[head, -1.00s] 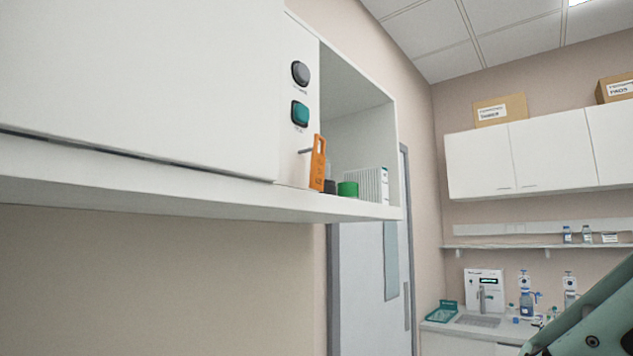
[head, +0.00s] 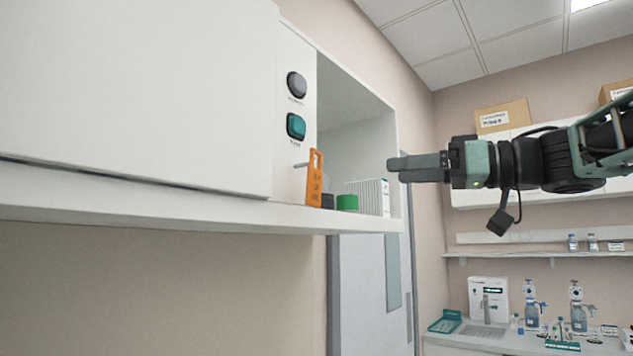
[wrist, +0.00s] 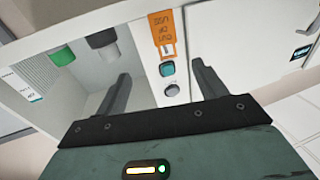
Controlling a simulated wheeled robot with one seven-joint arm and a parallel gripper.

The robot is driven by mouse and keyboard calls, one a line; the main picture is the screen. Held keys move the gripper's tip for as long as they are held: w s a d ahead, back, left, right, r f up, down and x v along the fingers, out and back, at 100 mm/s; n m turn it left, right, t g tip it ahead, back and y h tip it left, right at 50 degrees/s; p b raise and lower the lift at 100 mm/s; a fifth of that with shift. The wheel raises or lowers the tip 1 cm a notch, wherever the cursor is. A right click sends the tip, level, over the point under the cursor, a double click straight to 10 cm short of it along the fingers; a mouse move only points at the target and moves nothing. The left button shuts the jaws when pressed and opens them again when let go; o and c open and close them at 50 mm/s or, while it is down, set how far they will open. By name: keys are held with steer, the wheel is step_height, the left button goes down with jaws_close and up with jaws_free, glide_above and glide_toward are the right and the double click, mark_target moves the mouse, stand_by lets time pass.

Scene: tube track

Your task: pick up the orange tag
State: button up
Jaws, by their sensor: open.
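The orange tag (head: 315,178) hangs upright on a small peg on the white side panel of the cabinet, left of the open shelf bay. In the wrist view the tag (wrist: 163,30) shows dark lettering, beyond and between my fingers. My gripper (head: 392,164) is to the right of the tag in the head view, apart from it, with its fingers pointing left. In the wrist view my gripper (wrist: 160,85) is open, its two fingers spread wide with nothing between them.
A grey knob (head: 297,85) and a teal button (head: 296,126) sit on the panel above the tag. A green-capped item (head: 347,203) and a white ribbed box (head: 371,196) stand in the bay to its right. The cabinet's shelf edge (head: 250,216) runs below.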

steer(key=g+p, duration=0.1)
steer(key=p, duration=0.3)
glide_toward(317, 173)
steer(key=x, duration=0.5)
steer(key=shift+a+f, duration=0.15)
steer(key=shift+f, duration=0.25)
steer(key=x, duration=0.1)
steer(key=p+x, duration=0.2)
steer(key=x, duration=0.1)
steer(key=shift+w+r, duration=0.15)
steer(key=shift+r, duration=0.15)
steer(key=shift+w+a+f+p, duration=0.1)
steer(key=shift+w+a+p, duration=0.2)
steer(key=shift+a, duration=0.25)
steer(key=c, duration=1.1)
steer(key=shift+b, duration=0.3)
steer(key=b+v, duration=0.2)
steer(key=v, duration=0.4)
steer(key=b+v, duration=0.1)
steer(key=v, duration=0.5)
steer(key=b+v, duration=0.2)
steer(key=v, duration=0.4)
steer(key=shift+s+r+b, duration=0.15)
steer(key=shift+r+b, duration=0.2)
